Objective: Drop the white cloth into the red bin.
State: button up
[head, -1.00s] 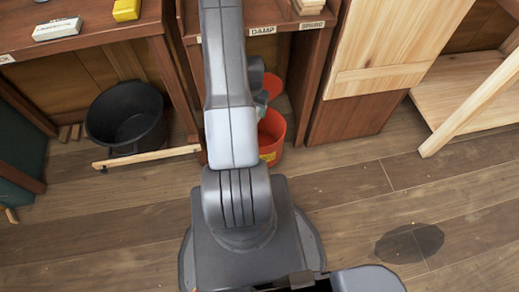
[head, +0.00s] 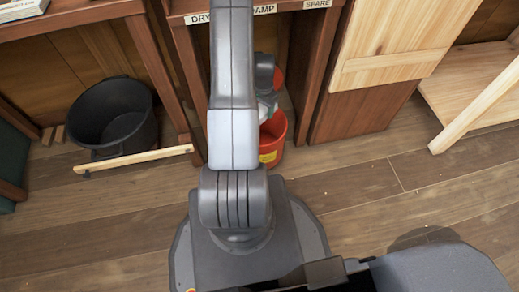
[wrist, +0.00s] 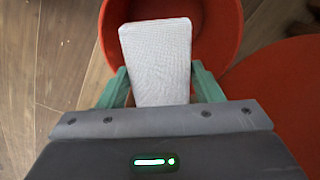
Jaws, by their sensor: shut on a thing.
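The white cloth (wrist: 157,60) is a pale, folded, textured slab. My gripper (wrist: 160,84) is shut on it, with a green finger at each side. In the wrist view the cloth extends over the open mouth of the red bin (wrist: 222,35). I cannot tell how high it is above the rim. In the head view the red bin (head: 272,148), with a yellow label, stands on the floor below the bench, beside my arm. My arm partly hides it, and only a little of the gripper (head: 267,106) shows there.
Another red round thing (wrist: 285,100) is beside the bin. A black bucket (head: 112,115) stands at left, with a wooden rail (head: 135,160) before it. Bench posts flank the bin bay, under labels including DAMP (head: 264,9). Planked floor (head: 350,185) is clear at right.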

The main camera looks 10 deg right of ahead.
jog(key=shift+f+b, duration=0.8)
jog(key=shift+f, duration=1.1)
jog(key=o, duration=1.1)
notch_tip(320, 180, up, 8)
jog(key=shift+f+p, duration=0.2)
jog(key=shift+p, duration=1)
